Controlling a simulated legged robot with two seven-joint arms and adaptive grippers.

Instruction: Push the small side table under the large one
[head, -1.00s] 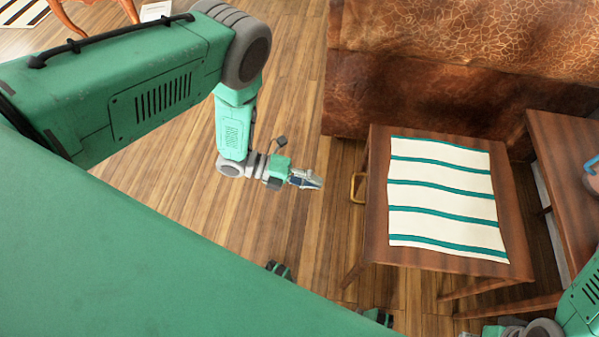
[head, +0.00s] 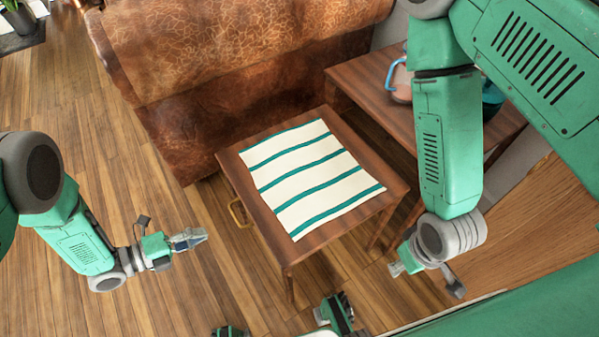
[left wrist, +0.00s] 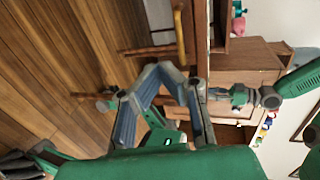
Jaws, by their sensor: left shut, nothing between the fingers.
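The small side table (head: 340,225) is brown wood, with a cream and teal striped cloth (head: 305,175) on its top and a brass handle (head: 239,212) on its left side. The large table (head: 352,80) stands behind it to the right; my right arm hides part of it. The small table stands beside it, and I cannot tell whether they touch. My left gripper (head: 203,236) is shut and empty, left of the small table and apart from the handle. The handle (left wrist: 180,35) also shows in the left wrist view. My right gripper (head: 397,268) is right of the small table; its fingers are unclear.
A brown cracked-leather sofa (head: 200,110) stands close behind the small table. A pinkish pot with a blue handle (head: 400,85) sits on the large table. Wooden floor (head: 100,125) is clear to the left. A plant pot (head: 20,20) is at the far left.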

